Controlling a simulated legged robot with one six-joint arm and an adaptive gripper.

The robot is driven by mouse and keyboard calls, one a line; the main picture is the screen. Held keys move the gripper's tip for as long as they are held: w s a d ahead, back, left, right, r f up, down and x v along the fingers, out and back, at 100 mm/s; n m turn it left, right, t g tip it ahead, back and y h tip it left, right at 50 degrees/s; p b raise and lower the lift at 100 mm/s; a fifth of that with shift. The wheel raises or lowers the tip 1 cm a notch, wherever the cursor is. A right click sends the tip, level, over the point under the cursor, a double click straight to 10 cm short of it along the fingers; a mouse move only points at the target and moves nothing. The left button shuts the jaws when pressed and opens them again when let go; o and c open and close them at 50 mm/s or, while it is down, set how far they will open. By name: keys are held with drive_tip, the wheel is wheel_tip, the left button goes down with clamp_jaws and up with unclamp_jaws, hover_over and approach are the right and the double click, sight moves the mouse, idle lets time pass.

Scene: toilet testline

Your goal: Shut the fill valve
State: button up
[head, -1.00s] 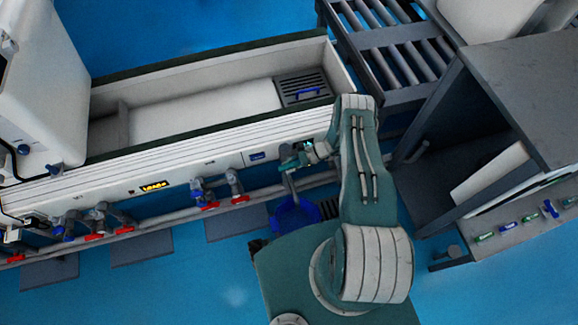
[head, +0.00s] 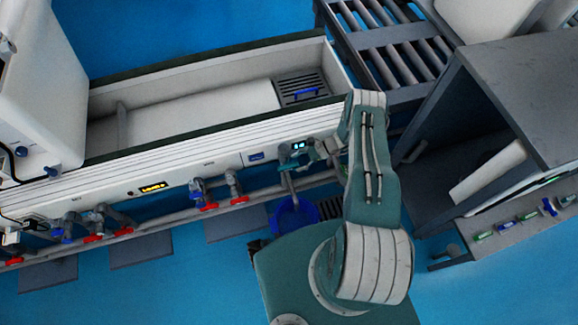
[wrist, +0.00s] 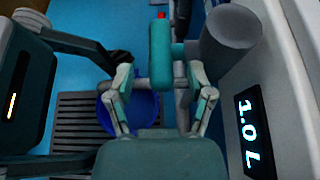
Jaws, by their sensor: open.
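The fill valve shows in the wrist view as a teal lever (wrist: 161,58) joined to a thick dark grey pipe (wrist: 231,27). The lever points up the picture. My gripper (wrist: 160,77) is open, with one finger on each side of the lever's near end. I cannot tell whether either finger touches it. In the head view my gripper (head: 312,158) is at the front of the white trough, beside a grey pipe (head: 287,182), and partly hides the valve. A lit display (wrist: 248,131) reading 1.0 L is right of my gripper in the wrist view.
A blue bucket (head: 291,216) stands on the floor below the pipe. Valves with red handles (head: 208,206) line the trough's front (head: 110,192) to the left. A roller conveyor (head: 385,45) and a grey bench (head: 525,85) stand to the right.

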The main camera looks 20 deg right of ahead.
drive_tip(key=v, duration=0.7)
drive_tip(key=shift+d+r, duration=0.1)
drive_tip(key=shift+r, duration=0.05)
drive_tip(key=w+a+r+n+h, duration=0.1)
drive_tip(key=a+r+n+h, duration=0.15)
drive_tip(key=r, duration=1.05)
drive_tip(key=w+a+r+n+g+h, duration=0.15)
drive_tip(key=r+n, duration=0.25)
drive_tip(key=r, duration=0.9)
drive_tip(key=a+r+n+t+h, duration=0.1)
drive_tip(key=r+n+h, duration=0.2)
drive_tip(key=r, duration=0.9)
drive_tip(key=s+a+r+n+t+h, duration=0.1)
drive_tip(key=s+a+r+n+h, duration=0.1)
drive_tip(key=s+r, duration=0.4)
drive_tip(key=s+a+r+n+t+h, duration=0.1)
drive_tip(key=s+a+r+n+h, duration=0.2)
drive_tip(key=r, duration=0.5)
drive_tip(key=s+r+n+t, duration=0.3)
drive_tip(key=s+r+t, duration=0.1)
drive_tip(key=s, duration=1)
drive_tip(key=shift+s+a+h, duration=0.2)
drive_tip(key=shift+a+h, duration=0.1)
drive_tip(key=shift+h, duration=0.1)
